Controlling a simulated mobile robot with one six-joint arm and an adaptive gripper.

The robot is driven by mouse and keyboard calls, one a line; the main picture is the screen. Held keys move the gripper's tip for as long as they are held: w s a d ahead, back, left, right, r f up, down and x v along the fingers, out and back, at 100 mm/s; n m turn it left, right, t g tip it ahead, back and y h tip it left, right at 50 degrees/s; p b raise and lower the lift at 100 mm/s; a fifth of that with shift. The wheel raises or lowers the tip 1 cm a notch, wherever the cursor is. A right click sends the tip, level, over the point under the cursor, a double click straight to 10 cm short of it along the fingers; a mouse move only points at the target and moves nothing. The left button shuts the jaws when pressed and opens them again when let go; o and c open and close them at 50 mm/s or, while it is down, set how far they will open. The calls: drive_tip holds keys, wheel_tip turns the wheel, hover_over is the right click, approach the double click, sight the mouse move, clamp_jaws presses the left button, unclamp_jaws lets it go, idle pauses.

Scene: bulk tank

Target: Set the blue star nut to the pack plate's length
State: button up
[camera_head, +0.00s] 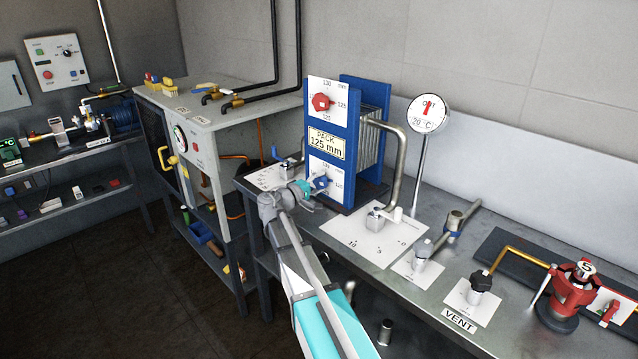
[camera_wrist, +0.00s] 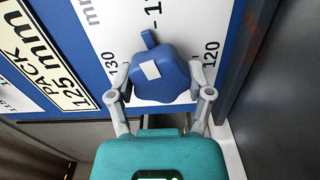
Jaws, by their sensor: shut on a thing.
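The blue star nut (camera_head: 321,182) sits on the lower white scale of the blue plate pack and also shows in the wrist view (camera_wrist: 165,82). My gripper (camera_head: 308,188) is shut on it, with one finger on each side in the wrist view (camera_wrist: 159,90). The nut's small pointer tab aims up in the wrist view, near the middle mark, leaning slightly towards 130. That mark's number is cut off; 130 is at left and 120 at right. The pack plate (camera_head: 325,144) reads "PACK 125 mm"; it also shows in the wrist view (camera_wrist: 42,65).
A red star nut (camera_head: 321,102) sits on the upper scale. A bent steel pipe (camera_head: 400,150) stands right of the pack, and a round dial (camera_head: 428,113) is behind it. Valves and a red fitting (camera_head: 572,290) stand along the bench to the right.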

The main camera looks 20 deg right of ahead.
drive_tip(key=shift+m, duration=1.4)
drive_tip(key=o, duration=1.1)
drive_tip(key=shift+o, duration=0.2)
drive_tip(key=shift+a, duration=0.1)
drive_tip(key=shift+v, duration=5.85)
drive_tip(key=shift+s, duration=0.15)
